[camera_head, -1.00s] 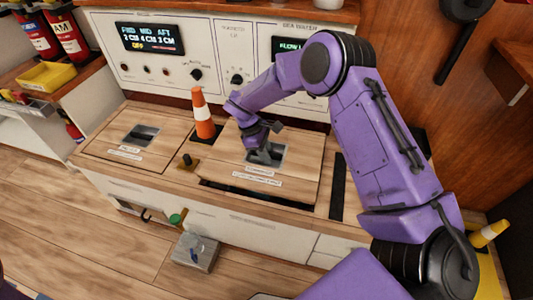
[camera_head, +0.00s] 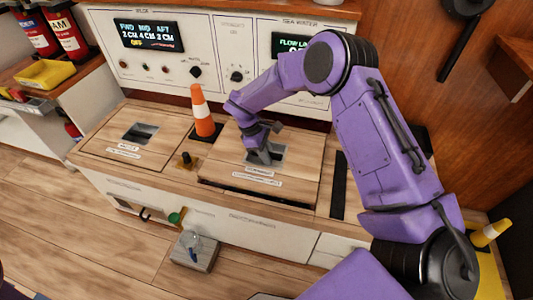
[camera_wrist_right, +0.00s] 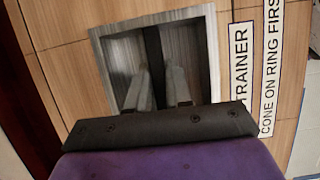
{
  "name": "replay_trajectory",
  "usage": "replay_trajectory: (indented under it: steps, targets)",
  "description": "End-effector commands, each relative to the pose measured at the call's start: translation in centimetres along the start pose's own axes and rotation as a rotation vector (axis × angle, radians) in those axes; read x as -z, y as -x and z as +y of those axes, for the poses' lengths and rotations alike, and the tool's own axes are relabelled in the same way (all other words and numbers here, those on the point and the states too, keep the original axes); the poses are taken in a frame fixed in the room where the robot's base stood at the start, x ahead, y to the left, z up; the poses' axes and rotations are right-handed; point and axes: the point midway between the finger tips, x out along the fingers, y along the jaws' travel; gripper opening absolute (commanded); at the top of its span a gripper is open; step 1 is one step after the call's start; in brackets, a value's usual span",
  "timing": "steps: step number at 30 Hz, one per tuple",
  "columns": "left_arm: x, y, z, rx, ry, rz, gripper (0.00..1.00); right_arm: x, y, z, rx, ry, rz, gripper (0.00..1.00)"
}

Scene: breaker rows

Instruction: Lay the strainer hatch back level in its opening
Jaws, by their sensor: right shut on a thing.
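The strainer hatch (camera_head: 300,165) is a square wooden panel with a recessed metal pull and white labels, right of the bench's middle in the head view. Its near edge shows a thin dark gap beneath it, so it does not look fully flush there. My right gripper (camera_head: 265,155) reaches down into the recess. In the wrist view, its fingers (camera_wrist_right: 158,88) are in the metal recess, shut on the dark bar of the pull; the fingertip contact is partly hidden. The strainer label (camera_wrist_right: 241,75) lies to the right there. My left gripper is not in view.
An orange and white cone (camera_head: 202,112) stands on a dark base behind and left of the hatch. A dark knob (camera_head: 186,160) stands left of it. A second hatch (camera_head: 110,142) lies flat further left. A control panel (camera_head: 215,50) rises behind.

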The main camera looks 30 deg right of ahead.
Motion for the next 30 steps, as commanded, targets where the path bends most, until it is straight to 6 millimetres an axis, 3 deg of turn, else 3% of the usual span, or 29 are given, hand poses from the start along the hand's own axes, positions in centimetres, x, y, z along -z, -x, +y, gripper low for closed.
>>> replay_trajectory:
  steps: [30]
  targets:
    - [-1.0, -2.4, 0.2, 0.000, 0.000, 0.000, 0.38, 1.2, -2.7, 0.1, -0.002, -0.001, 0.002, 0.00]
